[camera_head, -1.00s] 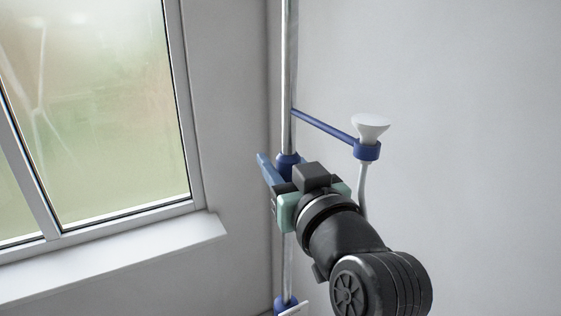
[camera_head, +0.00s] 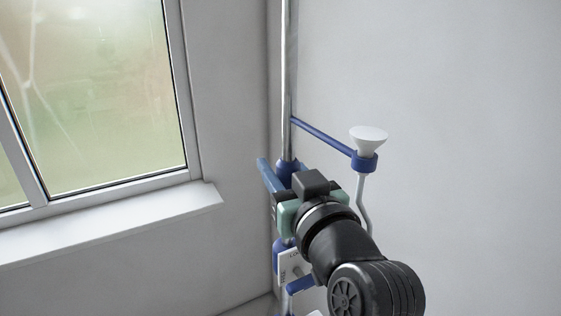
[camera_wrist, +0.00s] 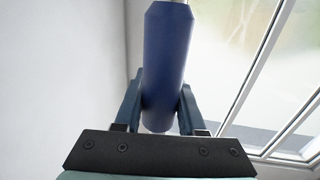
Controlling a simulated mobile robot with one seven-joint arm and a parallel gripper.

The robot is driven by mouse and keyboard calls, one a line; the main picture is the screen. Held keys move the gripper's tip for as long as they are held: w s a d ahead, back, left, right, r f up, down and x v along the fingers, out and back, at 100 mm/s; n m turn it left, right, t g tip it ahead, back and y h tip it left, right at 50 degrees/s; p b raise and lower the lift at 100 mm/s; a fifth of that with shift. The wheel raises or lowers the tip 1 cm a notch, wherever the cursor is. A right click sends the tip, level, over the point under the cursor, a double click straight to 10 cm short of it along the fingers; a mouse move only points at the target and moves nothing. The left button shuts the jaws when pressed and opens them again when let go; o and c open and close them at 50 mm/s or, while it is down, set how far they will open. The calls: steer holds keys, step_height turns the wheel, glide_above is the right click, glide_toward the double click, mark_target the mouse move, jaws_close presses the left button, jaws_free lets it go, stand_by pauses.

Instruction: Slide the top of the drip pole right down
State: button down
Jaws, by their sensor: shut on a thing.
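The drip pole (camera_head: 287,70) stands upright in the corner, a thin silver rod with a blue collar (camera_head: 286,165) partway down. A blue side arm (camera_head: 322,138) on its upper part carries a white cup (camera_head: 369,141) in a blue ring. My gripper (camera_head: 281,180) is at the blue collar, reaching in from the lower right. In the wrist view, my gripper (camera_wrist: 160,105) is shut on the blue collar (camera_wrist: 166,60), with one finger on each side. My wrist and arm hide part of the pole below the collar.
A white box (camera_head: 293,266) with dark lettering and blue fittings is on the lower pole, below my gripper. A window (camera_head: 95,90) with a white sill (camera_head: 110,220) is on the left. The wall on the right is bare.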

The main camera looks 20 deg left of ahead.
steer(key=shift+f+b, duration=0.8)
steer(key=shift+f, duration=1.05)
steer(key=c, duration=0.5)
jaws_free()
steer(key=shift+r, duration=0.2)
steer(key=b+v, duration=0.3)
steer(key=v, duration=1)
